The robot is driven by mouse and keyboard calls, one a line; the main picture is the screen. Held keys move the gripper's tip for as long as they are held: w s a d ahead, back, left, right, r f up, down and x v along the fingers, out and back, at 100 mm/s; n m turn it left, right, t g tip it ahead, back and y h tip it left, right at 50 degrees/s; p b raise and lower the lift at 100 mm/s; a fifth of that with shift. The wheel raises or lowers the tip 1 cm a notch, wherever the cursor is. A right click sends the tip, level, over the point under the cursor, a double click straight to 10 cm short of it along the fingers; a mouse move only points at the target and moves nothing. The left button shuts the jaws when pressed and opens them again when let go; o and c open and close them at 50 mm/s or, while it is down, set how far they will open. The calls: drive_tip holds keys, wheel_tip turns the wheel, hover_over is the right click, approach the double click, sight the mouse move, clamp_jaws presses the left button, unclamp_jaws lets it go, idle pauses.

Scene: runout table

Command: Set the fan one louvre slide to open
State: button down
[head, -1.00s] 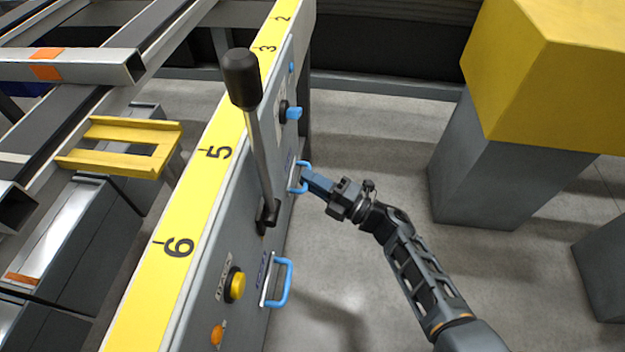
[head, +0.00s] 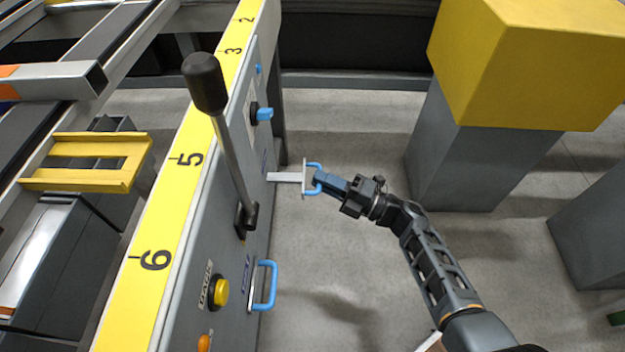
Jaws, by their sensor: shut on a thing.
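A louvre slide (head: 287,177) sticks out of the side of the grey panel (head: 228,255), a pale flat bar ending in a small plate with a blue handle (head: 317,165). My gripper (head: 322,181) is shut on this blue handle, to the right of the panel. A second slide with a blue handle (head: 270,286) sits lower on the panel, close against its face. The small labels beside the slides are too small to read, so I cannot tell which fan each belongs to.
A tall lever with a black knob (head: 205,84) stands at the panel. A yellow button (head: 221,292), an orange lamp (head: 204,343) and a blue knob (head: 264,114) are on the panel. A yellow block on a grey base (head: 530,65) stands right. Floor between is clear.

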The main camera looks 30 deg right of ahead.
drive_tip(key=c, duration=1.2)
unclamp_jaws()
drive_tip(key=shift+o, duration=0.2)
drive_tip(key=v, duration=0.7)
drive_tip(key=shift+s+d, duration=0.2)
drive_tip(key=shift+s, duration=0.15)
drive_tip(key=shift+f, duration=0.1)
drive_tip(key=shift+s, duration=0.1)
